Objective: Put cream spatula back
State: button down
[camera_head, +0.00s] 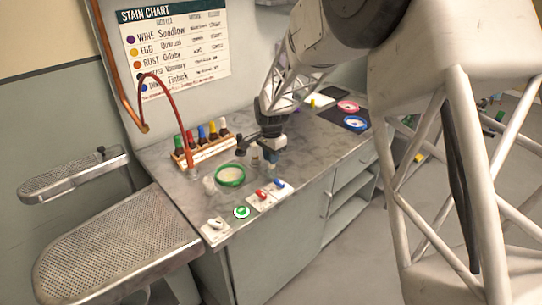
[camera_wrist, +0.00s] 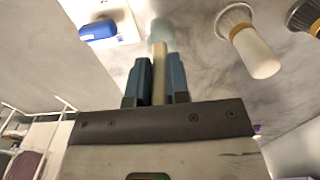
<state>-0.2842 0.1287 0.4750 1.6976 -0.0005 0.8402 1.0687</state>
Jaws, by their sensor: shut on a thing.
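The cream spatula (camera_wrist: 160,75) is a narrow cream strip between my gripper's two blue-grey fingers in the wrist view. Its far end meets a pale, translucent round shape (camera_wrist: 160,32); I cannot tell whether that is its tip or a separate thing. My gripper (camera_wrist: 160,80) is shut on the spatula. In the head view my gripper (camera_head: 262,150) is low over the counter, behind and right of the green-rimmed bowl (camera_head: 230,176). The spatula is too small or hidden to make out there.
A wooden rack of coloured bottles (camera_head: 205,148) stands left of my gripper. White cards with a red item (camera_head: 262,194) and a blue item (camera_head: 279,184) lie at the counter's front edge. A cream-and-brown brush (camera_wrist: 248,42) stands close right in the wrist view. Pink and blue dishes (camera_head: 350,112) are farther right.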

jog(key=shift+f, duration=1.35)
dwell(1.4)
jog(key=c, duration=0.7)
grip_release()
jog(key=shift+r, duration=0.2)
jog(key=shift+r, duration=3.5)
jog(key=shift+r, duration=0.1)
